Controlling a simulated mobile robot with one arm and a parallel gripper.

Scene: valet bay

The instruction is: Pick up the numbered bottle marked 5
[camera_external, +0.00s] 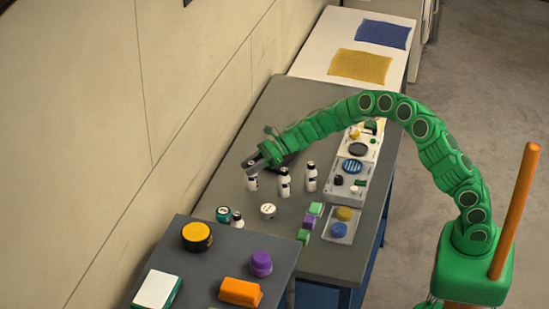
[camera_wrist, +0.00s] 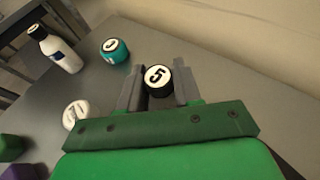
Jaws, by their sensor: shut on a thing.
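The bottle marked 5 (camera_wrist: 158,77) shows its black cap with a white disc and the number 5 in the wrist view, between the two grey fingers of my gripper (camera_wrist: 159,90). My gripper is shut on it. In the external view my gripper (camera_external: 256,160) is over the grey table near the wall, at the top of a white bottle (camera_external: 252,182). The fingers and the arm hide most of its cap there. I cannot tell whether its base touches the table.
Two white bottles with black caps, a middle one (camera_external: 284,183) and a right one (camera_external: 311,177), stand close by. A teal-sided jar (camera_wrist: 114,50) and a white round container (camera_wrist: 76,114) are near. A nearer table (camera_external: 215,262) holds several coloured items.

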